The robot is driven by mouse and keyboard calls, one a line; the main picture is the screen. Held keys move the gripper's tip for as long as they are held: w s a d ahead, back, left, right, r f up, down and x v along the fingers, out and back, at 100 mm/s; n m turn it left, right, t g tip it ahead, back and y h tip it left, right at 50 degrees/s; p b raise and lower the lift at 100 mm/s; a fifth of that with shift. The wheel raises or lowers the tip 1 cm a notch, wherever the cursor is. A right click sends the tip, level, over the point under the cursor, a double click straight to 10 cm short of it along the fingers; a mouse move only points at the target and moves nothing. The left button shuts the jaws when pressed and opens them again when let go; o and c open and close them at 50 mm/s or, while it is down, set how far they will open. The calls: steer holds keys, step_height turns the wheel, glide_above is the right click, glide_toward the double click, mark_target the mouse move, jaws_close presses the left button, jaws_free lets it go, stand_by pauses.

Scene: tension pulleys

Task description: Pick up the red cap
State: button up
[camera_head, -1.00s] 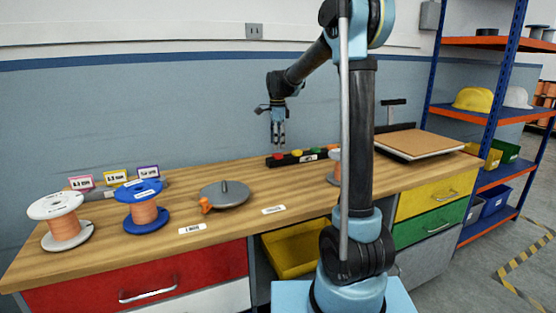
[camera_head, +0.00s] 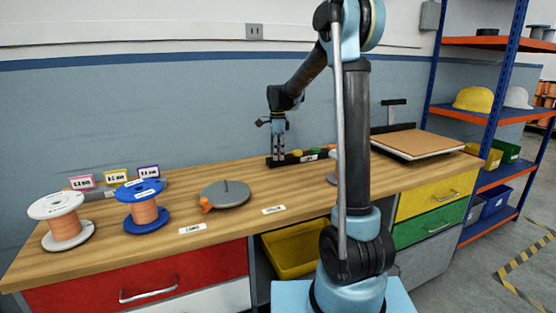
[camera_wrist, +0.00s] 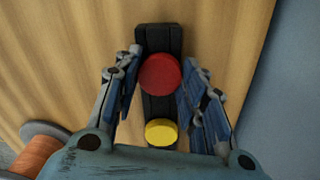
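The red cap (camera_wrist: 160,73) is a round disc on a black holder (camera_wrist: 156,42) on the wooden bench. In the wrist view it lies between the two fingers of my gripper (camera_wrist: 160,90), which stand apart on either side with gaps to the cap. The yellow cap (camera_wrist: 161,131) sits beside it on the same holder. In the head view my gripper (camera_head: 278,160) points down at the left end of the holder (camera_head: 290,160) and hides the red cap there. A green cap (camera_head: 313,150) shows farther right.
A spool with orange wire (camera_wrist: 38,150) stands near the lower left in the wrist view. The bench also holds a white spool (camera_head: 62,228), a blue spool (camera_head: 145,212), a grey disc stand (camera_head: 226,195) and a board (camera_head: 418,143). The wall is close behind.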

step_height(320, 180, up, 10)
stand_by(0.8)
stand_by(0.5)
